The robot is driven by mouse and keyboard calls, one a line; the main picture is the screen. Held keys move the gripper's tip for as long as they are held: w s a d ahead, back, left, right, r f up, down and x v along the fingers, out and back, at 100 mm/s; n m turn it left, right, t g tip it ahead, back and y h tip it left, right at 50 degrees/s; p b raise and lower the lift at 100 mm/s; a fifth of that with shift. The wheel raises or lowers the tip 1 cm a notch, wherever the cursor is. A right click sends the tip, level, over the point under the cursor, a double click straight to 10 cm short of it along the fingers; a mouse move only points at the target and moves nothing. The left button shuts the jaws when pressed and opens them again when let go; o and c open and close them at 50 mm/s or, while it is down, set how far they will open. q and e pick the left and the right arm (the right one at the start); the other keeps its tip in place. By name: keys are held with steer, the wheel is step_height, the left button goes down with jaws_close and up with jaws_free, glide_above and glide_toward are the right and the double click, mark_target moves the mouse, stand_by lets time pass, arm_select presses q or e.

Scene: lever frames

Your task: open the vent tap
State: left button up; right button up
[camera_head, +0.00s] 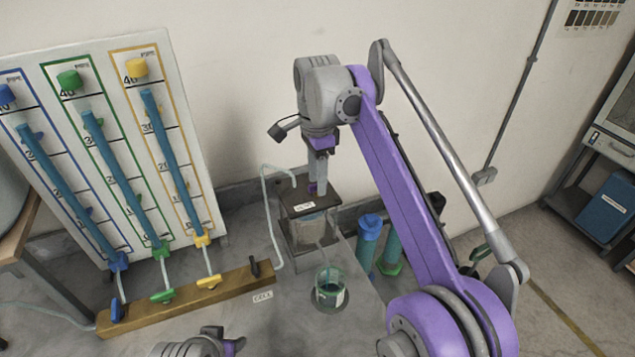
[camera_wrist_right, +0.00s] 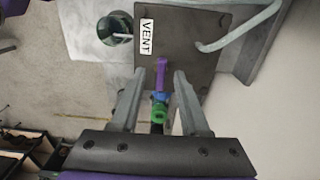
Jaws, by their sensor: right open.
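The vent tap shows in the wrist view as a purple lever (camera_wrist_right: 161,72) on a dark box lid (camera_wrist_right: 186,46) with a VENT label (camera_wrist_right: 146,36). In the head view the same lid (camera_head: 322,203) tops a small box at the back of the bench, and the lever is mostly hidden by the gripper. My right gripper (camera_head: 317,187) points down just above it. In the wrist view its open fingers (camera_wrist_right: 160,76) stand on both sides of the lever, with gaps visible. No left fingers show; only a grey wrist part, seemingly of my left arm, shows at the bottom of the head view.
A beaker (camera_head: 330,291) of green liquid stands in front of the box. A pale tube (camera_head: 268,215) runs to the lid. A wooden manifold (camera_head: 180,297) with coloured taps lies left, below a board of columns (camera_head: 110,150). A blue-capped cylinder (camera_head: 370,228) stands right.

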arm_select(q)
steer(key=shift+f, duration=0.1)
arm_select(e)
steer(key=shift+f, duration=0.3)
jaws_close()
